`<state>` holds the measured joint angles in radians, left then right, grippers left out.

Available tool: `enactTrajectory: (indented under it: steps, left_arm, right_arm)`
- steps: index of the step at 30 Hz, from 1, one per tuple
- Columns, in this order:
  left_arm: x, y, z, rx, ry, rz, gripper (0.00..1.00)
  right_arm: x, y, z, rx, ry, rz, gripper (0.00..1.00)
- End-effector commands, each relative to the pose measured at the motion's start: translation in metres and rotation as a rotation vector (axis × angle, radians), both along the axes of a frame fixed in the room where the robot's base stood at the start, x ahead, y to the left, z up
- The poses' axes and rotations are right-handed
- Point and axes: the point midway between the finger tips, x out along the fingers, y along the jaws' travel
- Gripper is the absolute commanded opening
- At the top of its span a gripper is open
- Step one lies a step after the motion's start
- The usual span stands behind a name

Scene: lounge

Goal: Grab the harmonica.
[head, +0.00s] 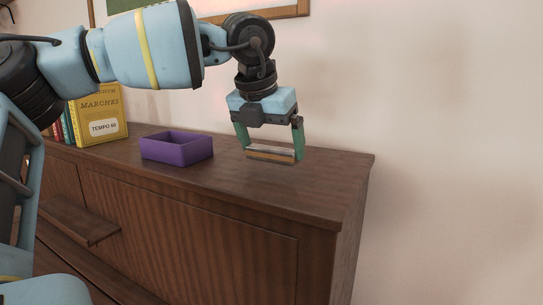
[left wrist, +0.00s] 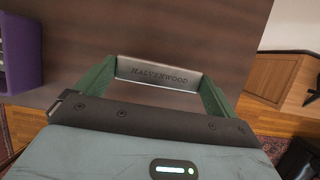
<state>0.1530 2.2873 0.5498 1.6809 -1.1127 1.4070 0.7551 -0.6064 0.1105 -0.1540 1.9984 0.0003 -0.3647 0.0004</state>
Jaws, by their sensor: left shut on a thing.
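The harmonica (head: 271,153) is a small long bar with a silvery side and a brown-orange lower edge. My left gripper (head: 270,150) points down over the right part of the wooden cabinet and is shut on the harmonica, with a green finger at each end of it. In the left wrist view the harmonica (left wrist: 158,74) shows a metal face lettered "HALVENWOOD" between the two fingers. It looks to be at or just above the cabinet top; I cannot tell whether it touches. My right gripper is not in view.
A purple open box (head: 177,147) stands on the cabinet top (head: 320,167), left of the gripper. Several upright books, a yellow one (head: 99,114) in front, stand farther left. The cabinet's right edge is close to the gripper, and a bare wall is behind.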

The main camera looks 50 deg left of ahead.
Motion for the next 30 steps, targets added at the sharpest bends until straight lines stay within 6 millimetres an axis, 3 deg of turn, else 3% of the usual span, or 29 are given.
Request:
enactTrajectory:
  steps: [2,8,21,30]
  left_arm:
    - [-0.001,-0.001,0.009,0.002,-0.002,-0.001,0.71]
    - [-0.025,-0.016,0.01,0.001,-0.003,-0.004,0.71]
    - [-0.096,-0.057,0.017,0.002,-0.003,-0.003,0.71]
    - [-0.129,-0.077,0.021,0.001,-0.001,-0.002,0.71]
  right_arm:
    - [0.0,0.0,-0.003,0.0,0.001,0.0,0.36]
    - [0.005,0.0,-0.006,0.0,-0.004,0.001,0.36]
    - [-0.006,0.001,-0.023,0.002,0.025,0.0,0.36]
    - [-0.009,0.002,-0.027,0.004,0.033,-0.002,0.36]
